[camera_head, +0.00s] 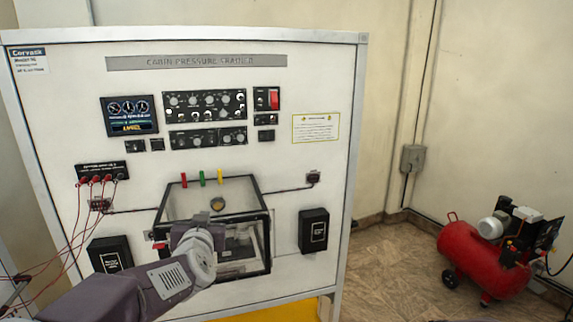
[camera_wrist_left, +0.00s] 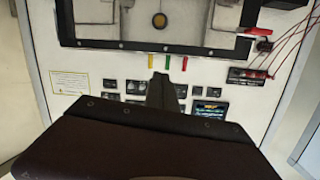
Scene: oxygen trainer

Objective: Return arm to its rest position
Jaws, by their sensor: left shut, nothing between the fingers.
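My left arm comes in from the bottom left in the head view. Its gripper (camera_head: 200,217) is in front of the clear-walled box on the cabin pressure trainer panel (camera_head: 268,160). In the left wrist view the gripper (camera_wrist_left: 162,82) is shut and empty, pointing toward the panel, which appears upside down. The arm hides part of the clear box (camera_head: 252,190) and the panel's lower left. I cannot tell the exact gap between the fingertips and the panel. My right gripper is in neither view.
Red leads (camera_head: 72,235) hang from jacks at the panel's left, near my arm. Red, green and yellow tabs (camera_head: 202,178) stand above the box. Black boxes (camera_head: 313,231) flank it. A red compressor (camera_head: 482,258) stands on the floor at right, with open floor between.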

